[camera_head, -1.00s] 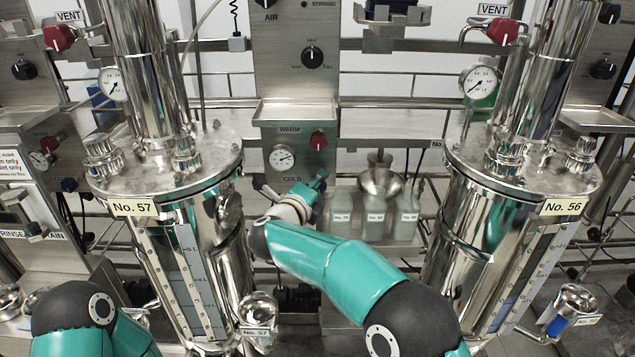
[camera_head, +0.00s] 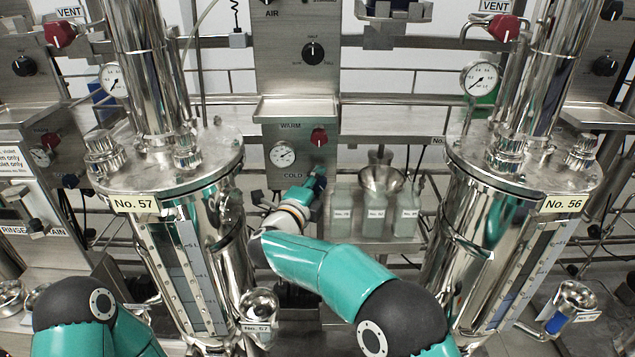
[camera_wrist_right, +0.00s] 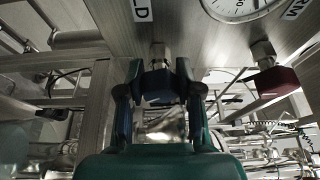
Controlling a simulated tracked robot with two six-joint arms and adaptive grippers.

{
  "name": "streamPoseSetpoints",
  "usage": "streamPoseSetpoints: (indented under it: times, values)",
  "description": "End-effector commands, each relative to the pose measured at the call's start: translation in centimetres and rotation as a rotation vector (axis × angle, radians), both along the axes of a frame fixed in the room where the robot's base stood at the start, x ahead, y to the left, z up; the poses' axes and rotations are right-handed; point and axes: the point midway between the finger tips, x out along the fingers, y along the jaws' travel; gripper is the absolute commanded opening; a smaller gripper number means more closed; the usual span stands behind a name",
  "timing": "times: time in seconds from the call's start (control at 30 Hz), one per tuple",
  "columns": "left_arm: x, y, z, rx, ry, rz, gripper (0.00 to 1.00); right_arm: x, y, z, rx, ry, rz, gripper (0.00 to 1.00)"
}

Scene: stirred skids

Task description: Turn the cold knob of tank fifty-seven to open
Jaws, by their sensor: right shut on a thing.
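The tank labelled No. 57 (camera_head: 205,240) stands left of centre in the head view. The panel beside it carries a round gauge (camera_head: 283,154) with the word COLD below it. The cold knob (camera_wrist_right: 158,84) is dark blue in the right wrist view, on a metal stem under the panel. My right gripper (camera_wrist_right: 158,92) has its fingers on both sides of this knob and is shut on it. In the head view my right gripper (camera_head: 319,179) covers most of the knob, and its pointer direction cannot be read. My left gripper is out of view.
The red warm knob (camera_head: 319,137) sits above my right gripper. A tray (camera_head: 297,108) juts from the panel above it. A funnel (camera_head: 380,179) and labelled bottles (camera_head: 376,217) stand to its right. The tank labelled No. 56 (camera_head: 470,245) stands further right.

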Motion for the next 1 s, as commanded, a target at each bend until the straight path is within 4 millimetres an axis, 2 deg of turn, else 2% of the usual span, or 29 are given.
streamPoseSetpoints:
  times: [0.07,0.1,0.27,0.77,0.87,1.0]
  values:
    - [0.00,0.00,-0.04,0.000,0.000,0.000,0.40,-0.08,0.30,-0.64,-0.001,0.012,0.006,0.00]
    - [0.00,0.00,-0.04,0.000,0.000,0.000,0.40,-0.09,0.30,-0.65,-0.001,0.012,0.006,0.36]
    - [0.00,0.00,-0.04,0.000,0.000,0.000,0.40,-0.08,0.25,-0.56,0.000,0.010,0.005,0.61]
    - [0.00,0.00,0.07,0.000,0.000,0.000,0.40,-0.02,0.06,-0.13,0.011,0.003,0.001,0.61]
    - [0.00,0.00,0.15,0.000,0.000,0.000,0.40,-0.03,0.04,-0.02,0.055,0.002,0.000,0.61]
    - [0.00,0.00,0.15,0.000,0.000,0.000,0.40,-0.03,0.01,0.13,0.203,0.000,0.000,0.61]
